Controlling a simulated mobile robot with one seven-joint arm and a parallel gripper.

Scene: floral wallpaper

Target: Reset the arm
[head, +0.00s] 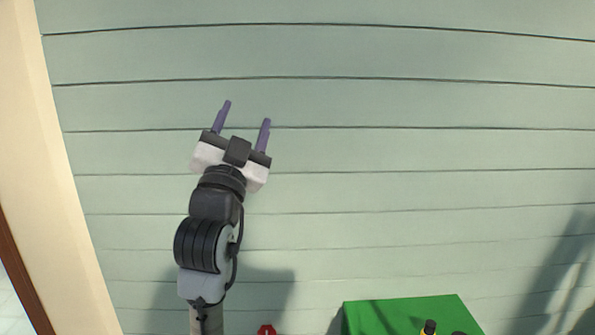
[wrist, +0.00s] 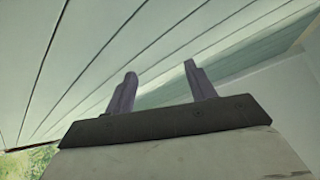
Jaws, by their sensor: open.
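My gripper (head: 245,112) is raised in the head view, with its two purple fingers apart and pointing up. Nothing is between them. The arm rises from the bottom edge, left of centre, in front of pale green plank siding (head: 420,140). In the wrist view the two fingers of my gripper (wrist: 158,85) also stand apart and empty, with the planks behind them.
A green box-like surface (head: 405,312) is at the bottom right of the head view, with a dark and yellow item (head: 429,327) at its front edge. A small red object (head: 266,330) shows at the bottom edge. A cream post (head: 50,170) stands at left.

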